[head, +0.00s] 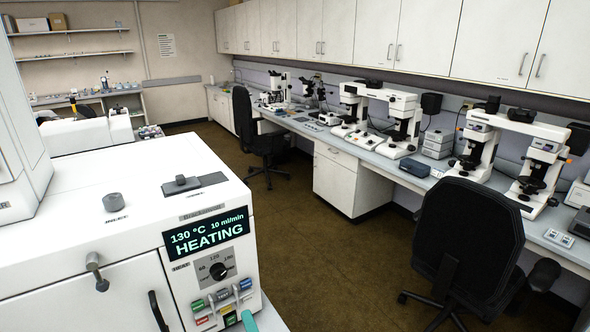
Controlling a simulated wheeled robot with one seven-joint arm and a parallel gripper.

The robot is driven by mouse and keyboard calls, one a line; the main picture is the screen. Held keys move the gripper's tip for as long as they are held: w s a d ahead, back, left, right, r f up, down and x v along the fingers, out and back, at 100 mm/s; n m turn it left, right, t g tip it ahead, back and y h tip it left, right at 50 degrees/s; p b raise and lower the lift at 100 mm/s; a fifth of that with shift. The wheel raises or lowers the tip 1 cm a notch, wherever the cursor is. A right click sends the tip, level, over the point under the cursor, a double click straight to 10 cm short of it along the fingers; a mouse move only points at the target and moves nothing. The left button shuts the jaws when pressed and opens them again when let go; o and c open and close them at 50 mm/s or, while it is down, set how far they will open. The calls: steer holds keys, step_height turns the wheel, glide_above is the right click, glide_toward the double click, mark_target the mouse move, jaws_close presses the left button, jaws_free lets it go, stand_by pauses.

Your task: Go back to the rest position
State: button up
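My gripper does not show in the head view. A white instrument (120,190) fills the lower left. Its dark display (207,236) reads 130 °C, 10 ml/min and HEATING. Below the display is a black dial knob (219,271) with a temperature scale. Several coloured buttons (222,300) sit under the dial. A grey knob (113,202) marked INLET stands on the top. A small teal part (249,321) shows at the bottom edge, cut off by the frame; I cannot tell what it is.
A long bench (385,170) with several white microscopes (400,120) runs along the right wall under cabinets. A black office chair (467,240) stands at the lower right, another chair (262,135) farther back. Brown floor (310,255) lies clear between instrument and bench.

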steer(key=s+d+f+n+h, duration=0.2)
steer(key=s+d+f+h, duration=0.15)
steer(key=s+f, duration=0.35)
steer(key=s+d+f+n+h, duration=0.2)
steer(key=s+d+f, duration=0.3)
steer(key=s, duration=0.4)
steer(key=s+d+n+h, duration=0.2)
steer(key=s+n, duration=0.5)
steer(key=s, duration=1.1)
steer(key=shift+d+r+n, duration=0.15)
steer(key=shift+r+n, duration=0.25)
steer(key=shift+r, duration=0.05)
